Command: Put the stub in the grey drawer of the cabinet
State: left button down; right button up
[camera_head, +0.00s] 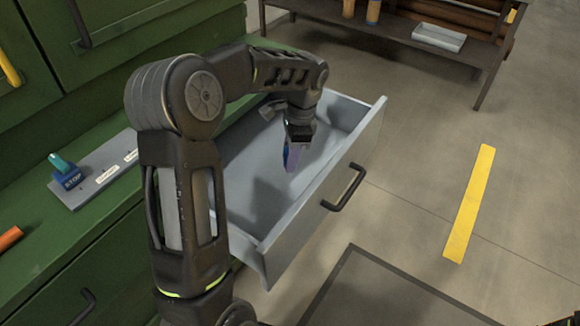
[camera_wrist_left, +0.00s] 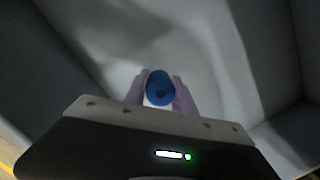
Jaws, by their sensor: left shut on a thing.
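The grey drawer (camera_head: 252,243) of the green cabinet (camera_head: 93,255) stands pulled out, and its inside looks bare. My left gripper (camera_head: 292,156) reaches over the cabinet and points down within the drawer's opening. In the left wrist view its purple fingers are shut on the stub (camera_wrist_left: 160,88), a small cylinder with a round blue end. The stub is between the fingers, with the pale drawer floor (camera_wrist_left: 195,40) beyond it. In the head view the stub is mostly hidden by the fingers. I cannot tell whether it touches the floor. My right gripper is not in view.
A black handle (camera_head: 344,187) is on the drawer front. On the cabinet ledge are a grey plate with a blue stop block (camera_head: 68,180) and an orange piece (camera_head: 10,238). A rack (camera_head: 400,32) with a grey tray (camera_head: 438,37) stands behind. A yellow strip (camera_head: 470,205) marks open floor.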

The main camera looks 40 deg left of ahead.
pick_arm(q)
jog(key=shift+f, duration=1.9)
jog(key=shift+f+b, duration=0.2)
jog(key=shift+b, duration=0.1)
jog(key=c, duration=1)
grip_release()
jog(key=shift+c, duration=0.2)
jog(key=shift+r, duration=0.15)
notch_tip(320, 180, up, 12)
jog(key=w+d+p, duration=0.1)
jog(key=p, duration=0.1)
jog(key=shift+w, duration=0.15)
jog(key=shift+d, duration=0.1)
